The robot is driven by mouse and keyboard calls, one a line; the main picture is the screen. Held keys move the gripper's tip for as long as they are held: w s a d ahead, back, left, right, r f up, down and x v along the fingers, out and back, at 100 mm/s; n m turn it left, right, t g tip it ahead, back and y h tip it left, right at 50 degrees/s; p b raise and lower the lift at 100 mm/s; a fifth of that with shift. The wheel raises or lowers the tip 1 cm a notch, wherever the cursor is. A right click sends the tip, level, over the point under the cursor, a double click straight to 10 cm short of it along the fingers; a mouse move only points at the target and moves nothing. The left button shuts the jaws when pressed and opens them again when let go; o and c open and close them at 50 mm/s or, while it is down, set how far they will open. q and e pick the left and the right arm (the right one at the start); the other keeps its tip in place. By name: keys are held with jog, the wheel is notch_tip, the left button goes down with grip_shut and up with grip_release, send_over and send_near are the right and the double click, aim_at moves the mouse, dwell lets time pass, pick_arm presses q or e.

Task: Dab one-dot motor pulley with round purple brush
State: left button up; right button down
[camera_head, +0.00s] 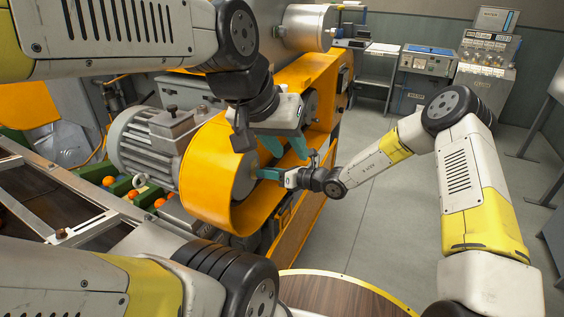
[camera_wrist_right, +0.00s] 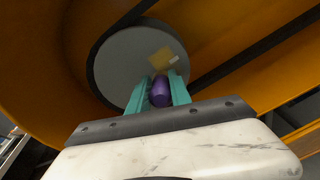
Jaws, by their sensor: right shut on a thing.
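My right gripper (camera_head: 262,173) is shut on the round purple brush (camera_wrist_right: 160,92), which sits between its teal fingers in the right wrist view. The brush points at a grey pulley face (camera_wrist_right: 125,60) with a dark belt around it. A yellowish patch with a small pale label (camera_wrist_right: 162,60) is on that face, just beyond the brush tip; I cannot tell whether they touch. In the head view this pulley (camera_head: 243,180) is inside the near end of the orange guard. No dots are readable. My left gripper (camera_head: 286,149) is open, its teal fingers apart, above the right one.
The orange guard (camera_head: 200,185) curves around the pulley, close to both grippers. A second wheel (camera_head: 311,104) is farther along inside it. A grey motor (camera_head: 148,140) stands left. Oranges (camera_head: 134,194) lie below it. The floor (camera_head: 370,220) at right is open.

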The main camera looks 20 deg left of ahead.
jog(key=shift+f+v, duration=0.2)
jog(key=shift+v, duration=0.7)
jog(key=shift+f+v, duration=0.15)
jog(key=shift+v, duration=0.8)
jog(key=shift+f+v, duration=0.2)
jog(key=shift+v, duration=0.7)
jog(key=shift+w+d, duration=0.15)
jog(key=d, duration=0.3)
jog(key=shift+a, duration=0.15)
jog(key=shift+s+a+r+x, duration=0.1)
jog(key=shift+r+x, duration=0.15)
jog(key=shift+x, duration=0.9)
jog(key=shift+s+a+r+x, duration=0.1)
jog(key=shift+s+r+x, duration=0.1)
jog(key=shift+x, duration=1)
jog(key=shift+s+r+x, duration=0.1)
jog(key=shift+r+x, duration=0.15)
jog(key=shift+x, duration=0.9)
jog(key=shift+w+a, duration=0.2)
jog(key=shift+a, duration=0.55)
jog(key=shift+w+d, duration=0.15)
jog(key=shift+w, duration=0.85)
jog(key=shift+w+d, duration=0.15)
jog(key=shift+w, duration=0.8)
